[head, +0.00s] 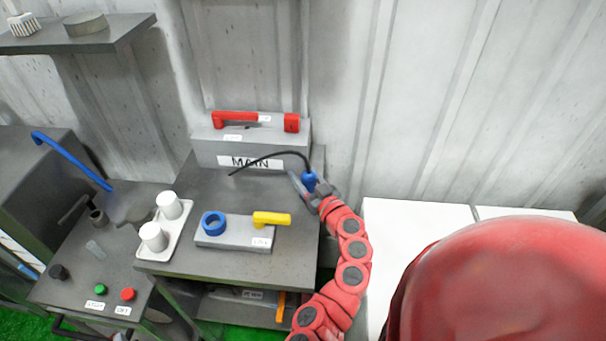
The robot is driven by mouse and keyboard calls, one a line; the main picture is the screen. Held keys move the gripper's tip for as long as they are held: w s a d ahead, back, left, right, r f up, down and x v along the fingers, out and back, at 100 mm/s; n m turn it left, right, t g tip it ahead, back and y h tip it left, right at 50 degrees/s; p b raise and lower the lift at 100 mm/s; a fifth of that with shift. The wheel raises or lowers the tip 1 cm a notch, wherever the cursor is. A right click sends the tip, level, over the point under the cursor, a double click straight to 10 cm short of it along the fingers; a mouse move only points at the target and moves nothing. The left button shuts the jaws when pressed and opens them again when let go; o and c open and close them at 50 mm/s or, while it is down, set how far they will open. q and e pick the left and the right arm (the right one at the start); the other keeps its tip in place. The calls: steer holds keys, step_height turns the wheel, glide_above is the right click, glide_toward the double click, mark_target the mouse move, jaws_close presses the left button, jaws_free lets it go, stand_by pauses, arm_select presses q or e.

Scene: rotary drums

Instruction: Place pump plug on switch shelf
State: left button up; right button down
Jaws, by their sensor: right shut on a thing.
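The pump plug (309,181) is a small blue plug with a black cable that curves up and to the left over the grey shelf. My right gripper (308,190) is shut on it, above the right edge of the shelf near the MAIN box. The grey shelf (205,192) carries the MAIN switch box (252,145) with a red handle at its back. A smaller grey block (235,238) with a blue ring and a yellow handle sits at its front. I cannot tell whether the plug touches the shelf. My left gripper is out of view.
A white tray (144,252) with two white cups stands at the shelf's left. A panel (75,285) with green and red buttons is further left. A high shelf (120,32) hangs at the upper left. The shelf's middle has bare room.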

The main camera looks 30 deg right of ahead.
mark_target(313, 188)
steer(key=shift+f, duration=0.1)
steer(key=c, duration=0.8)
jaws_free()
steer(key=o, duration=0.5)
steer(key=shift+s, duration=0.2)
steer(key=s+b, duration=0.3)
steer(key=s, duration=0.5)
steer(key=shift+s+b, duration=0.3)
steer(key=shift+s, duration=0.1)
steer(key=s, duration=0.3)
steer(key=shift+a, duration=0.15)
